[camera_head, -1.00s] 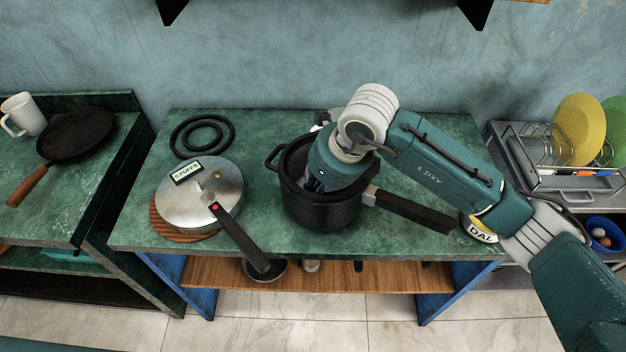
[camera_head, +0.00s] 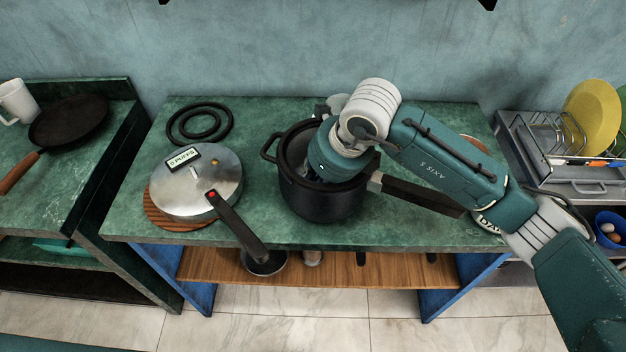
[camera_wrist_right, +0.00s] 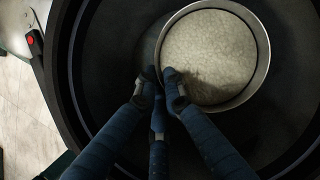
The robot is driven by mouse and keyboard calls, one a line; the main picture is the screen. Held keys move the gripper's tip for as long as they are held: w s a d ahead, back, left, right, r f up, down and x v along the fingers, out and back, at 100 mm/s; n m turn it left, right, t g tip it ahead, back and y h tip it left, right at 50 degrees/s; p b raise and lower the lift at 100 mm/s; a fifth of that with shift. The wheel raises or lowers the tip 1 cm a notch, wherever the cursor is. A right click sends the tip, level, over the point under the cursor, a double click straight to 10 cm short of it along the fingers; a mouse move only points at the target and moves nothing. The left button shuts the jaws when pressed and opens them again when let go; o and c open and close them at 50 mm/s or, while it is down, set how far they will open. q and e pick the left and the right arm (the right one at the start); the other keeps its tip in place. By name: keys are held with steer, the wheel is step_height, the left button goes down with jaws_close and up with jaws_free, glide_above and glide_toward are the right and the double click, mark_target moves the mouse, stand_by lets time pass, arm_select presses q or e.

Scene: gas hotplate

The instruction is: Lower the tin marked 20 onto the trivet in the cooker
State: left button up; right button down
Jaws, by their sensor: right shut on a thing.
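The cooker (camera_head: 318,203) is a dark, deep pot with a long black handle, standing on the green counter. My right gripper (camera_wrist_right: 160,82) reaches down inside it and is shut on the near-left rim of a round metal tin (camera_wrist_right: 265,52) with pale, grainy contents. The tin is within the cooker's wall (camera_wrist_right: 72,75) in the right wrist view. No marking on the tin shows, so I cannot read a 20. The trivet is not visible, and I cannot tell whether the tin touches anything below. My left gripper is not in view.
A tin marked DAL (camera_head: 488,222) is partly hidden by my arm. A dish rack (camera_head: 560,150) stands at right.

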steer(key=shift+s+d+f, duration=0.2)
steer(key=shift+d+f, duration=0.05)
steer(key=shift+f, duration=0.25)
steer(key=c, duration=1.8)
jaws_free()
steer(key=shift+d, duration=0.1)
steer(key=v, duration=1.2)
steer(key=shift+r, duration=0.25)
steer(key=shift+w+a, duration=0.15)
steer(key=shift+a, duration=0.1)
